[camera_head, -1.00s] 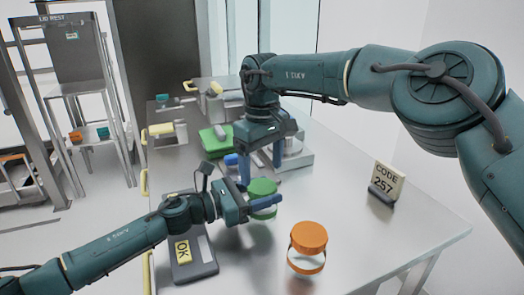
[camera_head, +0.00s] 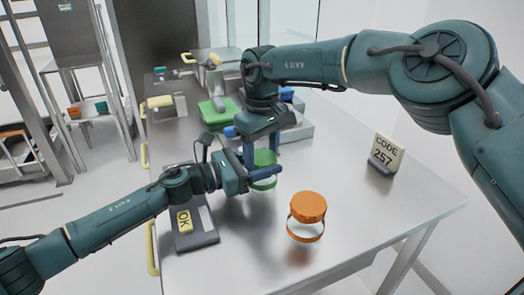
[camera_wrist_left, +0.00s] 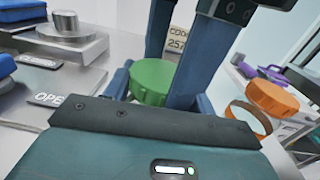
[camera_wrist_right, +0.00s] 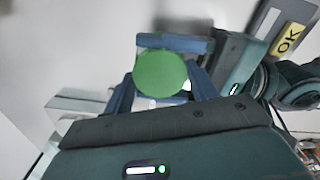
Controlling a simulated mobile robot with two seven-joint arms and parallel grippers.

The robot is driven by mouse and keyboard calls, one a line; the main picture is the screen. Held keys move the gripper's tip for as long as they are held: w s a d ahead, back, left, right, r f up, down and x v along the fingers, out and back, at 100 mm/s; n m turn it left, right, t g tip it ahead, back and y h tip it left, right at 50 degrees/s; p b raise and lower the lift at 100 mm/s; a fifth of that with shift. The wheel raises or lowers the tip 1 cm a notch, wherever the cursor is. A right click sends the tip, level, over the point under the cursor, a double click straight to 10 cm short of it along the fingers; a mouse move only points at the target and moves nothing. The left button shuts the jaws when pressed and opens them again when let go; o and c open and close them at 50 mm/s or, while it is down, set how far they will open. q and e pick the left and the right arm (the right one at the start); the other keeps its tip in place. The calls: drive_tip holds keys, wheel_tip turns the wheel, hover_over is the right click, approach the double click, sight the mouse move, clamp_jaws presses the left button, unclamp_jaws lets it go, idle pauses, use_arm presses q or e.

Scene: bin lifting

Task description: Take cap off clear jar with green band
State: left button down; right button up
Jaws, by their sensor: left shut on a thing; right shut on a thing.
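The clear jar with green band (camera_head: 263,185) stands upright on the metal table, left of the orange-capped jar (camera_head: 308,208). Its green cap (camera_head: 264,158) is on top. The cap also shows in the left wrist view (camera_wrist_left: 153,82) and in the right wrist view (camera_wrist_right: 160,73). My left gripper (camera_head: 264,174) reaches in from the left, low down, and is shut on the jar's body, which its fingers partly hide. My right gripper (camera_head: 263,156) points down from above and is shut on the green cap, one finger on either side.
A code sign (camera_head: 386,152) stands at the right. A dark pad with an OK label (camera_head: 198,228) lies at front left. A green block (camera_head: 218,110) and metal fixtures are farther back. The table is clear around the orange-capped jar.

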drive_tip(key=c, duration=0.3)
drive_tip(key=o, duration=1)
wheel_tip(320, 180, up, 8)
drive_tip(key=shift+f, duration=0.1)
drive_tip(key=shift+c, duration=0.4)
drive_tip(key=shift+f, duration=3.9)
drive_tip(key=shift+c, duration=0.2)
drive_tip(key=c, duration=0.9)
drive_tip(key=o, duration=1)
